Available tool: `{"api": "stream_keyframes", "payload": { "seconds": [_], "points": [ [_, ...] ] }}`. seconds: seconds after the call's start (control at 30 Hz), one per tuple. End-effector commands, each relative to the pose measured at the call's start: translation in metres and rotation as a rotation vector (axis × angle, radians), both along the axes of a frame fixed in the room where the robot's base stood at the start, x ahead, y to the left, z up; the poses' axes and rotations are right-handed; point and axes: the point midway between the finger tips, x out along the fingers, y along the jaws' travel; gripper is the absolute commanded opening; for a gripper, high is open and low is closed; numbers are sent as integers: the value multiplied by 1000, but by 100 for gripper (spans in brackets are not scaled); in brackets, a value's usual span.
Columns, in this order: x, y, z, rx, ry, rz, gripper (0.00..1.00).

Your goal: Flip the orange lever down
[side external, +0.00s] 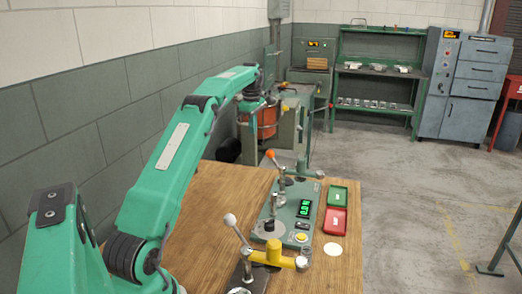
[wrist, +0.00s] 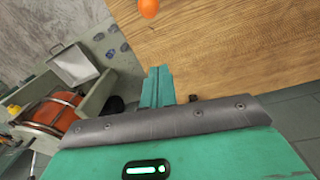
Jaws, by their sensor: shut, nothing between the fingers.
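The orange lever shows as an orange ball knob (side external: 270,153) on a thin rod, tilted up and to the left, on the far part of the green bench device (side external: 266,222). In the wrist view the orange knob (wrist: 149,8) is at the top edge, cut off, with its rod out of sight. My gripper (side external: 273,98) is above and beyond the knob in the side view, apart from it. In the wrist view my gripper (wrist: 158,84) has its green fingers together with nothing between them, and the knob is ahead of their tips with a gap.
An orange drum (wrist: 52,112) stands beyond the table.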

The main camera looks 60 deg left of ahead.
Motion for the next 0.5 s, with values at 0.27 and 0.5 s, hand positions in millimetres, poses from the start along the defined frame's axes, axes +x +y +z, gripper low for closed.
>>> {"api": "stream_keyframes", "payload": {
  "seconds": [0.27,0.5],
  "points": [
    [1,0,-18,-1,2,-1,0],
    [2,2,-50,-2,3,-1,0]
  ]
}}
